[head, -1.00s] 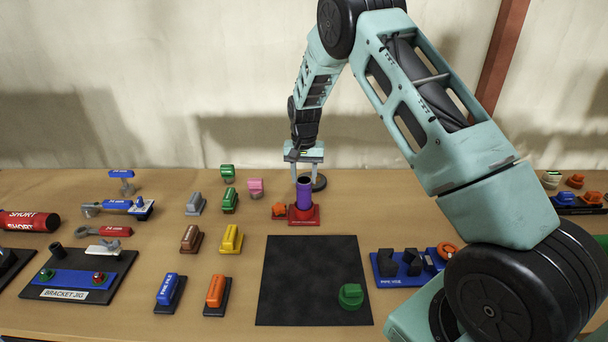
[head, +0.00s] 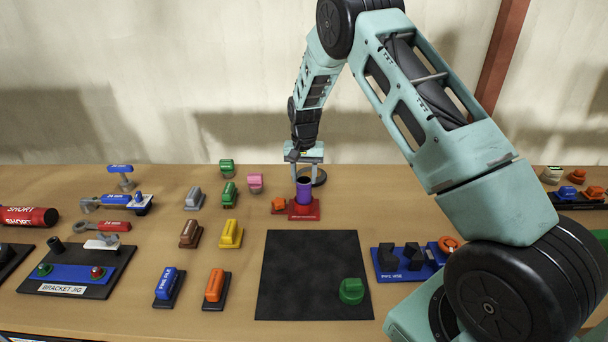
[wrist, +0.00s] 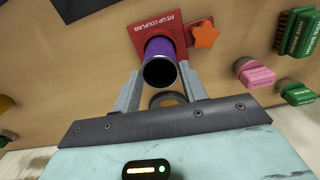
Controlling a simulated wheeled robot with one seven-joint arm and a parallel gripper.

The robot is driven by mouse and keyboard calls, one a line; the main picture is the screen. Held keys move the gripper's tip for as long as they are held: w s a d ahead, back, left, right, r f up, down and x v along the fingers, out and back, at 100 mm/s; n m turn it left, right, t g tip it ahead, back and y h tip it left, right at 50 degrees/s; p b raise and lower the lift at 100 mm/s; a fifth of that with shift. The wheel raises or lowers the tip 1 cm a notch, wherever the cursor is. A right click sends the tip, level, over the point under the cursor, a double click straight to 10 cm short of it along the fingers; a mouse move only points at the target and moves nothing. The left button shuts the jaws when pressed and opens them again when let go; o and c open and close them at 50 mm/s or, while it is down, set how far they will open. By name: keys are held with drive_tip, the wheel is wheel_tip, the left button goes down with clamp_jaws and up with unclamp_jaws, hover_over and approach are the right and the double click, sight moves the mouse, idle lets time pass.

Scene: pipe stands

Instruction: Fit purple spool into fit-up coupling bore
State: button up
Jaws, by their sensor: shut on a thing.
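The purple spool (head: 304,191) stands upright at the red fit-up coupling (head: 305,211), its lower end inside or right at the bore. In the wrist view the spool (wrist: 160,47) shows its dark open end towards the camera, and the coupling (wrist: 147,36) lies beyond it. My gripper (head: 305,177) is above and around the upper spool. In the wrist view its two fingers (wrist: 161,78) flank the spool and are shut on it. How deep the spool sits in the bore is hidden.
An orange star knob (head: 278,204) is at the coupling's left side. A round dark base (head: 320,180) stands close behind. A pink-topped piece (head: 255,182) and green-topped pieces (head: 229,193) stand to the left. The black mat (head: 305,270) in front is mostly clear.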

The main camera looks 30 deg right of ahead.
drive_tip(key=shift+f, duration=0.4)
drive_tip(key=o, duration=1.3)
drive_tip(key=shift+c, duration=0.2)
drive_tip(key=shift+r, duration=0.1)
wheel_tip(320, 180, up, 5)
drive_tip(key=p, duration=0.2)
drive_tip(key=shift+p, duration=0.35)
wheel_tip(320, 180, up, 17)
drive_tip(key=b, duration=0.4)
drive_tip(key=shift+r+b, duration=0.15)
drive_tip(key=shift+b, duration=0.25)
